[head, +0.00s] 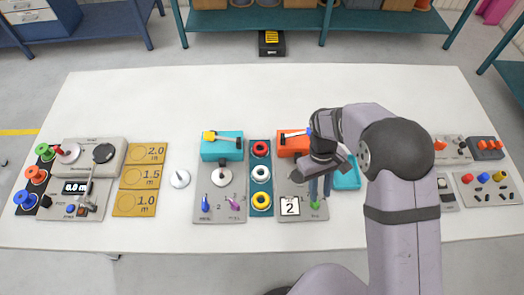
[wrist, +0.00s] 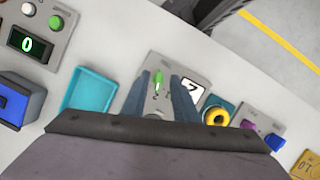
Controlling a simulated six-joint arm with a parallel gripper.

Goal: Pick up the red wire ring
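The red wire ring (head: 261,149) lies at the far end of a dark teal holder (head: 261,177) in the middle of the table. A white ring (head: 261,173) and a yellow ring (head: 261,201) lie in the same holder, nearer me. My gripper (head: 319,190) is to the right of the holder, over a grey panel, pointing down. In the wrist view my gripper (wrist: 160,88) has its blue-grey fingers apart with nothing held; a green lever (wrist: 158,78) shows between them. The yellow ring also shows in the wrist view (wrist: 216,116); the red ring does not.
Left of the holder is a panel with a cyan block (head: 222,147) and levers. An orange block (head: 291,143) stands to its right, and a cyan tray (head: 347,174) is beyond my gripper. Coloured spools (head: 36,175) stand far left. The far table strip is clear.

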